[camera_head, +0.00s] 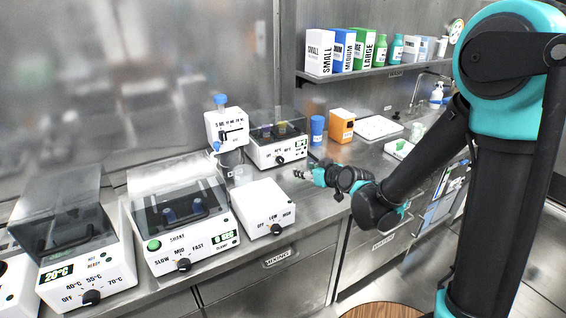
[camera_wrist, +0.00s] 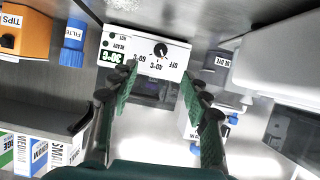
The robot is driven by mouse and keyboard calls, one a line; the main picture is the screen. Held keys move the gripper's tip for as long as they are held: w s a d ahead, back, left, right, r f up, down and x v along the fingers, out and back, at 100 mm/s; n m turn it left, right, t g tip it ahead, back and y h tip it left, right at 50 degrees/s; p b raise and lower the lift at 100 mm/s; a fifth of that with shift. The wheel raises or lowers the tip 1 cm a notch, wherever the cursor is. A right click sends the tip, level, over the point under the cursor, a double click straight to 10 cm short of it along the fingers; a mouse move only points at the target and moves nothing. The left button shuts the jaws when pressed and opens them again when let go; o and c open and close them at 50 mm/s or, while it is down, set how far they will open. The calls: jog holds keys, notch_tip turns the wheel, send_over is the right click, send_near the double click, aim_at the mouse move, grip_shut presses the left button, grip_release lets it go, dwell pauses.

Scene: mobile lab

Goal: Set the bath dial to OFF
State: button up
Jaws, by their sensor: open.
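A white unit with a clear lid stands at the back of the bench (camera_head: 262,155). In the wrist view the unit's front panel (camera_wrist: 180,62) appears upside down, with a green display and OFF, 40°C and 60°C marks. Its black dial (camera_wrist: 160,50) has a pale pointer line, whose setting I cannot make out surely. A similar unit at the far left (camera_head: 110,270) has a 20°C display and a black dial (camera_head: 92,297) marked OFF, 55 and 70°C. Neither is visibly labelled bath. My gripper (camera_head: 303,175) is open and empty, in front of the back unit, apart from its dial.
A shaker (camera_head: 190,245) and a white box with an OFF/LOW/HIGH dial (camera_head: 262,205) stand on the bench left of my gripper. A blue container (camera_head: 317,130) and an orange box (camera_head: 341,126) stand behind it. A shelf (camera_head: 390,72) with boxes hangs above.

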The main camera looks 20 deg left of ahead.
jog(key=r, duration=0.1)
send_near(282, 161)
jog(key=shift+m+y, duration=0.3)
jog(key=x, duration=0.8)
jog(key=shift+w+a+f, duration=0.25)
grip_shut()
